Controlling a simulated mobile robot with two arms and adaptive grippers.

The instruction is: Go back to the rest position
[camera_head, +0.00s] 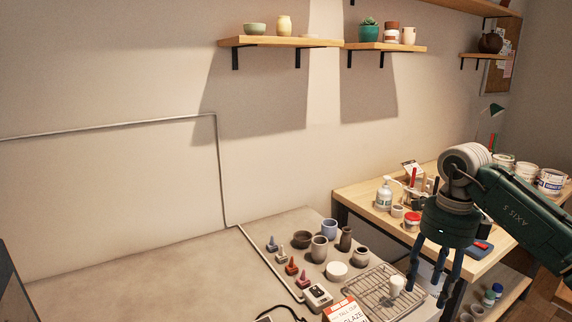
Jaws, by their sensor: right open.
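My right gripper (434,284) comes in from the right on a dark green arm. Its blue-grey fingers point down, spread apart and empty. It hangs in front of the right edge of a wire rack (368,296) on the grey table; I cannot tell its exact height above it. A small white cylinder (397,285) stands on the rack, left of the fingers. My left gripper is not in view.
Small pots, including a blue cup (329,229), several coloured cones (291,266), a scale (317,296) and a glaze card (345,310) crowd the table's right part. A wooden bench (362,201) with bottles and tubs stands behind. The table's left part (150,285) is clear.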

